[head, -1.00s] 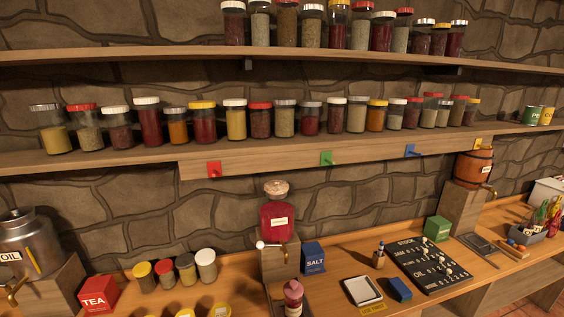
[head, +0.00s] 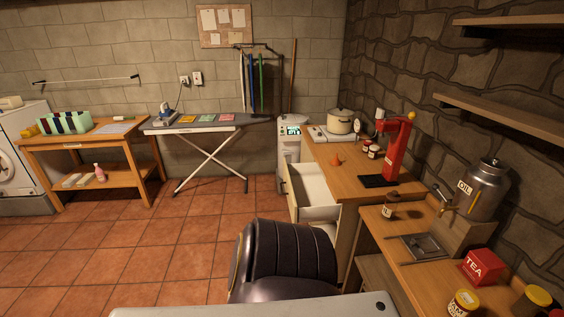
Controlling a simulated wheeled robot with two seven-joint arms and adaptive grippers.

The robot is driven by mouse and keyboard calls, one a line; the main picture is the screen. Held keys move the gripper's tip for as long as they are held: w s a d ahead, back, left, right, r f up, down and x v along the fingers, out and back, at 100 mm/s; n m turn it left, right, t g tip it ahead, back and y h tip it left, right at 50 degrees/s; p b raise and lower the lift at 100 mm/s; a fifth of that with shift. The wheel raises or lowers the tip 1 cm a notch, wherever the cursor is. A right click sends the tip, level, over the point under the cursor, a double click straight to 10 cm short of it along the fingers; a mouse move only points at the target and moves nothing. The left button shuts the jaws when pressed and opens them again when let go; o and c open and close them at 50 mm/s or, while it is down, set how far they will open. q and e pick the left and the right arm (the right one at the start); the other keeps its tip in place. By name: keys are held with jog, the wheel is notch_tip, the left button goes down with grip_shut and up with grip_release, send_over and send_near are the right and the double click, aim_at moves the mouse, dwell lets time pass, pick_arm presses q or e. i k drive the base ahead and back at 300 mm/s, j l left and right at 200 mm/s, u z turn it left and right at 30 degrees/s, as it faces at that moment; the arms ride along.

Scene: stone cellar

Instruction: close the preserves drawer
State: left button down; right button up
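A drawer (head: 314,186) with a pale interior stands pulled out to the left from under the far wooden counter (head: 352,183). Its inside looks empty from here. It is the only open drawer in view, and I can read no label on it. Its front panel faces left and shows nearly edge-on; part of the space below is hidden behind a dark rounded body at the bottom middle. Neither of my grippers shows in the head view.
The nearer counter holds a brown bottle (head: 390,206), an oil can (head: 483,188) and a red tea box (head: 481,267). Tiled floor (head: 130,245) left of the drawer is clear.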

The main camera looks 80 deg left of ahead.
aim_at(309, 199)
jog(key=k+u, duration=0.1)
jog(key=u, duration=0.75)
jog(key=k+j+u, duration=0.1)
jog(key=u, duration=0.35)
jog(key=j+u, duration=0.15)
jog(key=u, duration=0.25)
jog(key=j+u, duration=0.1)
jog(key=u, duration=0.35)
jog(key=k+j+u, duration=0.1)
jog(key=u, duration=0.3)
